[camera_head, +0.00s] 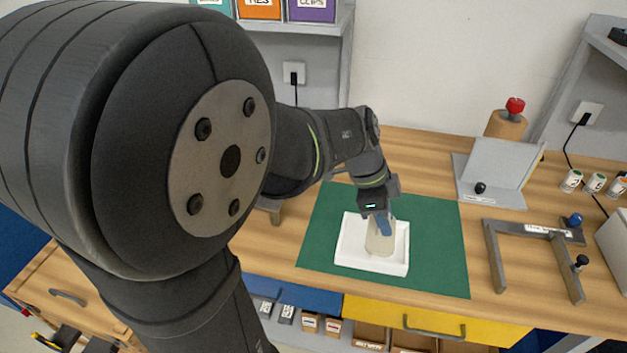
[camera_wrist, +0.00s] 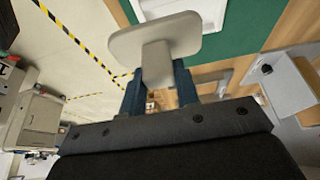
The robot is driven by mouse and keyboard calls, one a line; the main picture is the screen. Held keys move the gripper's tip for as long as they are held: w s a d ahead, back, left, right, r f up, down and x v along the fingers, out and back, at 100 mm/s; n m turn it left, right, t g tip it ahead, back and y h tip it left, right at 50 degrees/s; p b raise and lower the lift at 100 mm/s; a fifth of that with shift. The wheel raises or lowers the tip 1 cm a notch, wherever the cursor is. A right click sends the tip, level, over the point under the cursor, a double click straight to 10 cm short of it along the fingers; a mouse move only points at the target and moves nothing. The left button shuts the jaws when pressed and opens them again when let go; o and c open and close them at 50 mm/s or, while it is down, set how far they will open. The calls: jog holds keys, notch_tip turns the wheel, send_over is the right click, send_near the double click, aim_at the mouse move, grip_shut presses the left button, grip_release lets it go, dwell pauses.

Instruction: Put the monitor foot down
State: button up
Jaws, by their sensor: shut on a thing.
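The monitor foot (camera_wrist: 158,40) is a pale beige-grey piece with a flat, rounded plate and a short stem. My gripper (camera_wrist: 160,86) has its blue fingers shut on the stem, with the plate out past the fingertips. In the head view my gripper (camera_head: 384,222) points down, and the foot (camera_head: 379,240) shows over the white tray (camera_head: 345,243). I cannot tell whether the foot touches the tray floor. The fingers hide part of the stem.
The tray lies on a green mat (camera_head: 447,250) on the wooden bench. To the right stand a grey panel fixture (camera_head: 495,165), a grey frame with knobs (camera_head: 493,255) and several small labelled cans (camera_head: 594,183). A red-topped button (camera_head: 515,107) stands behind. The mat's right side is clear.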

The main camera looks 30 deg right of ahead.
jog(key=shift+w+a+f, duration=0.1)
jog(key=shift+w+f, duration=1)
jog(key=shift+f, duration=0.2)
jog(key=shift+w+f, duration=1.1)
jog(key=shift+f, duration=0.25)
jog(key=shift+w+a+f, duration=0.1)
jog(key=shift+w+f, duration=1)
jog(key=shift+f, duration=0.2)
jog(key=shift+d+f, duration=0.1)
jog(key=shift+f, duration=0.1)
jog(key=o, duration=1.1)
jog(key=shift+r, duration=0.45)
jog(key=v, duration=1.1)
jog(key=shift+w+r, duration=0.15)
jog(key=shift+r, duration=0.1)
